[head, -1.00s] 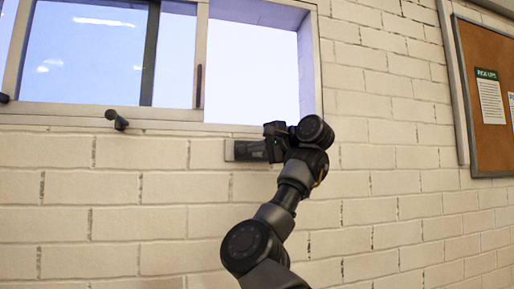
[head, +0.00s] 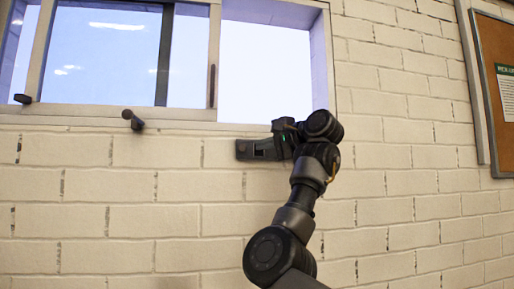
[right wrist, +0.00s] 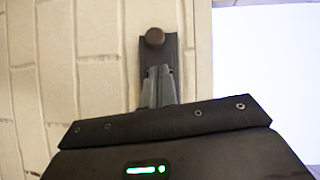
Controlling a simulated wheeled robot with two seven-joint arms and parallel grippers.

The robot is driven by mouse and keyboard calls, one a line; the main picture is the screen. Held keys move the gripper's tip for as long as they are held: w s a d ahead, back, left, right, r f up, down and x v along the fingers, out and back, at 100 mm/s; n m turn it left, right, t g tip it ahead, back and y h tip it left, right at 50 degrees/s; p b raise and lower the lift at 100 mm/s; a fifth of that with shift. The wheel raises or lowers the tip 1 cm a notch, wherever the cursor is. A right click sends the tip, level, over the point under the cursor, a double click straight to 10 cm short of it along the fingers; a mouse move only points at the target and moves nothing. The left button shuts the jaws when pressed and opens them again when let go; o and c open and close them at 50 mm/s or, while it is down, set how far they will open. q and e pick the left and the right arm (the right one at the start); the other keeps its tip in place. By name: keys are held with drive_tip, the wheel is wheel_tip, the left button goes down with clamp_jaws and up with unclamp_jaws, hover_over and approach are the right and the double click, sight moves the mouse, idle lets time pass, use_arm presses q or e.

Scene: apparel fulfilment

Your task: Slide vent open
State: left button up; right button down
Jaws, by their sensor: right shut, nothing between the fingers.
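A dark oblong plate (head: 262,155) is fixed to the brick wall just under the window; I cannot tell whether it is the vent. In the right wrist view the plate (right wrist: 171,50) carries a round brown knob (right wrist: 155,38) near its far end. My right gripper (head: 280,148) is at the plate's right part. In the wrist view its fingers (right wrist: 160,72) are shut and empty, in front of the plate and apart from the knob. The gripper hides the plate's right end. The window above has a sliding pane (head: 110,60) with a dark upright handle (head: 212,86). My left gripper is out of view.
The window's right part (head: 262,75) is bright, with no pane visible. Two dark pegs, one at the left (head: 22,99) and one in the middle (head: 133,119), stick out along the window's bottom edge. A cork board (head: 496,90) hangs at the right. The wall (head: 130,220) below is bare.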

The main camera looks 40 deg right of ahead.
drive_tip(key=b+v, duration=0.5)
drive_tip(key=v, duration=0.6)
drive_tip(key=shift+d, duration=0.25)
drive_tip(key=shift+w+r, duration=0.1)
